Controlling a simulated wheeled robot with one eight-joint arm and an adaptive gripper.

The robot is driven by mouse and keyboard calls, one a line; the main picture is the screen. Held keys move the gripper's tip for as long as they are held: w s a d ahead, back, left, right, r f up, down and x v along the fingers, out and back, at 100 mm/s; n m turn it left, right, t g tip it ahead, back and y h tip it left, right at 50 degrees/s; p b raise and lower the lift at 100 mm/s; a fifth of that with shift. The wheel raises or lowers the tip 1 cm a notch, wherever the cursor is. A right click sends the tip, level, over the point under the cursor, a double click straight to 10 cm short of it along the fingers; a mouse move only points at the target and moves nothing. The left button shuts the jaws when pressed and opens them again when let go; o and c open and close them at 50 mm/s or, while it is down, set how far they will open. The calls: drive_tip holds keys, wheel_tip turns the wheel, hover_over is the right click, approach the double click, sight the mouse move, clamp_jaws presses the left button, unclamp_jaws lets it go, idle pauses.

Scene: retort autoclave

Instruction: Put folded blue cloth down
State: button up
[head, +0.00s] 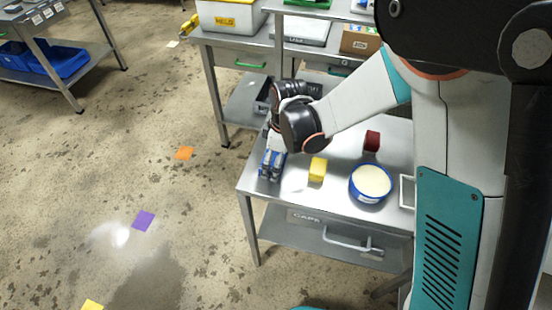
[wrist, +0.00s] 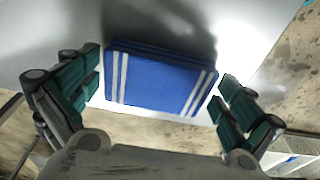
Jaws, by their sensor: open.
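The folded blue cloth (wrist: 158,82) with white stripes lies flat on the metal table in the wrist view, close to the table's edge. My gripper (wrist: 160,98) is open, with one finger on each side of the cloth and a visible gap at both sides. In the head view my gripper (head: 271,165) is low over the table's left front corner. The cloth (head: 266,163) shows only partly there, mostly hidden by the gripper.
On the metal table (head: 300,199) stand a yellow block (head: 318,169), a dark red block (head: 372,141) and a round blue tub (head: 370,184) with a pale top, right of my gripper. A workbench (head: 240,45) with boxes stands behind. Floor to the left is open.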

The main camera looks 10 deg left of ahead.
wheel_tip(320, 180, up, 12)
drive_tip(key=d+p, duration=0.1)
drive_tip(key=p, duration=0.3)
drive_tip(key=shift+d+r, duration=0.15)
drive_tip(key=shift+d, duration=0.05)
idle(0.4)
